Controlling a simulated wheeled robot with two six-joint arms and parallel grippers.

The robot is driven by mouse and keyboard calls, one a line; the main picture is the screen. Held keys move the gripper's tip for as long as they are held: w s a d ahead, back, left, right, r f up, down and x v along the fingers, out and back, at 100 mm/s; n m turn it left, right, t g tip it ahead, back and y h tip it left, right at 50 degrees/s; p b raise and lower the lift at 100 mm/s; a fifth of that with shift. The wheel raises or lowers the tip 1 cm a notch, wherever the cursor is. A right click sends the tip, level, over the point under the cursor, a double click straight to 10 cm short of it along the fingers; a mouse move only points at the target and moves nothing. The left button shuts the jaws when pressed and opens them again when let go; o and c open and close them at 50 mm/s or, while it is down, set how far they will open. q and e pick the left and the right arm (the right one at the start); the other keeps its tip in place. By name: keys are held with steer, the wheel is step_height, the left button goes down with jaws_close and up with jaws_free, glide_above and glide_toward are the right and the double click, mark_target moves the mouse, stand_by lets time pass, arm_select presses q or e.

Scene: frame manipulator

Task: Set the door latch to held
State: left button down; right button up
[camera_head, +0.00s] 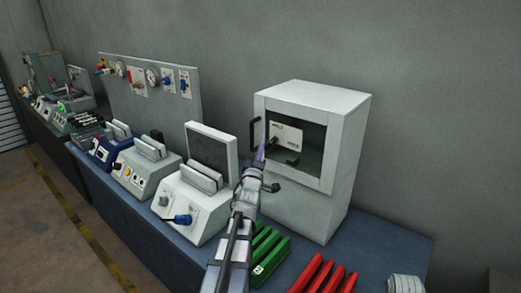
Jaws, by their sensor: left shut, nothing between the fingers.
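A light grey cabinet (343,150) stands on the blue bench, with a dark recess or window in its front. Inside the opening is a white label plate (287,134) with small dark lettering, too small to read surely. A dark lever-like part by the plate's lower left may be the latch; its setting cannot be told. A black bar handle (254,133) is on the left of the front. My left gripper (262,153) is shut and empty, its tips at the lower left of the opening. Whether it touches anything is unclear. My right gripper is out of view.
White (192,203) and blue-trimmed devices stand left of the cabinet, before a grey panel with gauges (152,77). Green bars (268,247) and red bars (318,274) lie in front. Bare blue bench (385,240) shows to the cabinet's right.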

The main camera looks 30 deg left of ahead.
arm_select(q)
steer(key=shift+d+f+n+g+p, duration=0.15)
steer(key=shift+n+g+p, duration=0.2)
steer(key=shift+n, duration=0.35)
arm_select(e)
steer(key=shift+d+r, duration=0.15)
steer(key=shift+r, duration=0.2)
arm_select(q)
steer(key=shift+d+f+b, duration=0.25)
steer(key=shift+d+b, duration=0.05)
steer(key=shift+d, duration=0.15)
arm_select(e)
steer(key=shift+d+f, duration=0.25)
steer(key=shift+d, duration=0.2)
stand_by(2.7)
